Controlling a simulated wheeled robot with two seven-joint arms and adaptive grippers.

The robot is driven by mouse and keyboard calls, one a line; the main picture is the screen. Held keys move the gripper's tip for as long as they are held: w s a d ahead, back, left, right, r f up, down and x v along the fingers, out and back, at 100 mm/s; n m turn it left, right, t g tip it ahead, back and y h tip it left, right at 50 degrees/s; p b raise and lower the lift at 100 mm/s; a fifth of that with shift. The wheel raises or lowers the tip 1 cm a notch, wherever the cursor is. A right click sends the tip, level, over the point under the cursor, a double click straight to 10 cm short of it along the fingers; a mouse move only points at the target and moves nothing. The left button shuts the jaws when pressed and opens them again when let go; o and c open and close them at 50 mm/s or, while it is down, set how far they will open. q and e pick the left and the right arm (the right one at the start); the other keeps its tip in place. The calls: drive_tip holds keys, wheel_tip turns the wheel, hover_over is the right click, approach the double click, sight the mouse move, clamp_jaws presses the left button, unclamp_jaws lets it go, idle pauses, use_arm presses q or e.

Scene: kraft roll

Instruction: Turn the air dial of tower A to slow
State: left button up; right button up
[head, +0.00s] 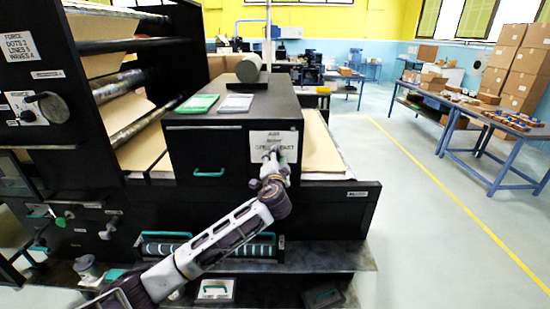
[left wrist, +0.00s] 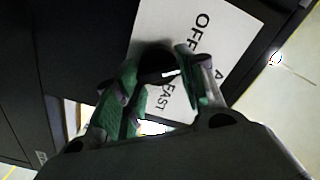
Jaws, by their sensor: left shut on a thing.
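The air dial (left wrist: 156,61) is a dark round knob on a white plate in the left wrist view. The plate (left wrist: 205,62) shows OFF and FAST; the dial and fingers cover other parts of it. In the head view the plate (head: 288,139) is on the front of a black tower cabinet (head: 235,148), at its right side. My left gripper (head: 271,157) is at the plate, hiding the dial there. In the left wrist view my left gripper (left wrist: 157,76) has its green-padded fingers on either side of the knob, shut on it. The dial's pointer setting cannot be made out. My right gripper is not in view.
A green booklet (head: 198,104), a grey booklet (head: 237,103) and a grey cylinder (head: 248,68) lie on the cabinet top. A teal handle (head: 209,173) sticks out left of the plate. Blue tables (head: 470,118) stand at right; the floor between is clear.

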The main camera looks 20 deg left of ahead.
use_arm(q)
drive_tip(key=shift+d+f+m+p, duration=0.15)
drive_tip(key=shift+m+p, duration=1.05)
drive_tip(key=shift+m, duration=0.65)
drive_tip(key=shift+a+f+m+p, duration=0.15)
drive_tip(key=shift+m+p, duration=1.05)
drive_tip(key=shift+m, duration=0.65)
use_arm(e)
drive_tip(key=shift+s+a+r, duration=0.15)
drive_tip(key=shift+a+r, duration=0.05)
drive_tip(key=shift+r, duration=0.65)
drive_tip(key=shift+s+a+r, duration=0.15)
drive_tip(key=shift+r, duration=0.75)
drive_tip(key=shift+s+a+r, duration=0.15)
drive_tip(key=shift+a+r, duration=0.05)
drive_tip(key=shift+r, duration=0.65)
use_arm(q)
drive_tip(key=shift+d, duration=0.1)
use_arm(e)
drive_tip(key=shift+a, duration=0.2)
use_arm(q)
drive_tip(key=o, duration=1)
drive_tip(key=shift+v, duration=6)
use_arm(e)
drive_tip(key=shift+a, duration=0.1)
